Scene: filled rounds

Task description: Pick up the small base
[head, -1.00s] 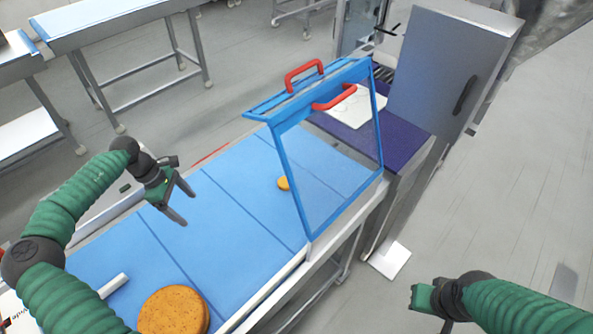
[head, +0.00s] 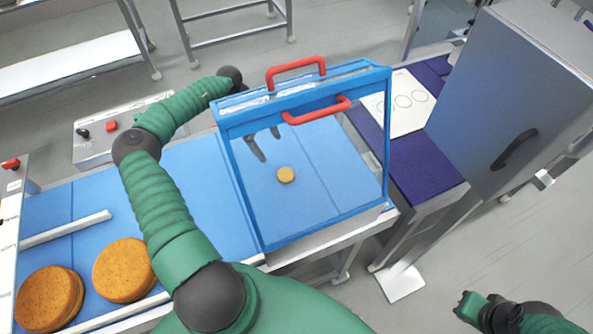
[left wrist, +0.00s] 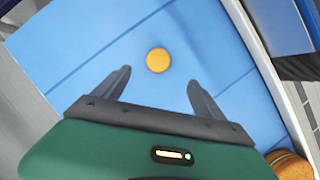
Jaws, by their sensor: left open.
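The small base (head: 286,175) is a small golden-yellow disc lying flat on the blue belt, seen through the clear blue-framed guard. In the left wrist view the small base (left wrist: 159,60) lies just beyond the fingertips, about midway between them. My left gripper (head: 266,146) is open and empty. Its dark fingers show through the guard's panel, beside the small base and apart from it; they also show in the left wrist view (left wrist: 160,78). My right gripper (head: 466,306) is at the lower right, away from the belt, its jaws unclear.
The guard (head: 240,190) with red handles (head: 296,70) stands over the belt (head: 190,175). Two large brown rounds (head: 125,268) (head: 45,295) are at the lower left, near a white bar (head: 65,229). A white sheet with circles (head: 400,105) lies beyond the guard.

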